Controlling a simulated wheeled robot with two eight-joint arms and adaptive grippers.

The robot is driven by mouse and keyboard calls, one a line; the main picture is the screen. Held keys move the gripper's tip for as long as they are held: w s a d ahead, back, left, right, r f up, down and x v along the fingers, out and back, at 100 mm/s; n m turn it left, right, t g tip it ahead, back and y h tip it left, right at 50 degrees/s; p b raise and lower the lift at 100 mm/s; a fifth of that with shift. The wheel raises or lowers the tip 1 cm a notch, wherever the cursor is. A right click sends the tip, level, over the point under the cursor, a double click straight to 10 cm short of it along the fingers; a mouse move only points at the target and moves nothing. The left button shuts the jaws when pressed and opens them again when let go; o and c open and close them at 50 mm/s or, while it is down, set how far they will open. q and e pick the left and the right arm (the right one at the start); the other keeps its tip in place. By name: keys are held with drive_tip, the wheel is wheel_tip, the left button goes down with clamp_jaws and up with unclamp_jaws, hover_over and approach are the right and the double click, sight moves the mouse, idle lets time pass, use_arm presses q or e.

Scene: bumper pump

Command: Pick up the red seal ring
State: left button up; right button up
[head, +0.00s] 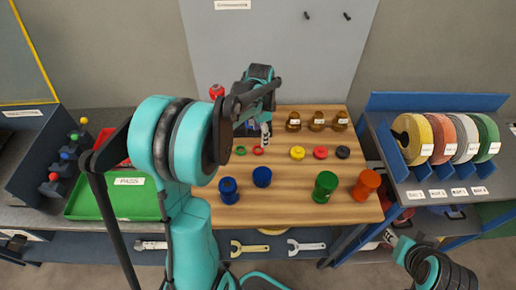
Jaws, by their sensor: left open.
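The red seal ring (258,151) lies flat on the wooden work surface (290,209), just right of a similar green ring (240,150). My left gripper (264,131) is above the back of the work surface, open, with its striped fingertip just behind the red ring in the picture. I see no ring between its fingers, and the ring appears apart from them. My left arm hides part of the surface to the left. My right gripper (389,237) shows small at the lower right, far from the ring; its jaw state is unclear.
Yellow (297,153), red (320,152) and black (343,152) discs lie right of the ring. Blue cylinders (262,177), a green one (326,187) and an orange one (366,184) stand in front. Bronze parts (316,121) line the back. A green PASS tray (90,204) is left.

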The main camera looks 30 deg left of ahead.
use_arm(q)
hover_over(258, 149)
drive_tip(key=shift+m+g, duration=0.3)
drive_tip(key=shift+m, duration=0.1)
wheel_tip(258, 149, down, 5)
drive_tip(key=shift+r+b, duration=0.2)
drive_tip(key=shift+b, duration=0.15)
wheel_tip(258, 149, down, 6)
drive_tip(key=shift+r+b, duration=0.25)
drive_tip(key=shift+b, duration=0.75)
drive_tip(key=shift+r, duration=0.1)
drive_tip(key=c, duration=0.9)
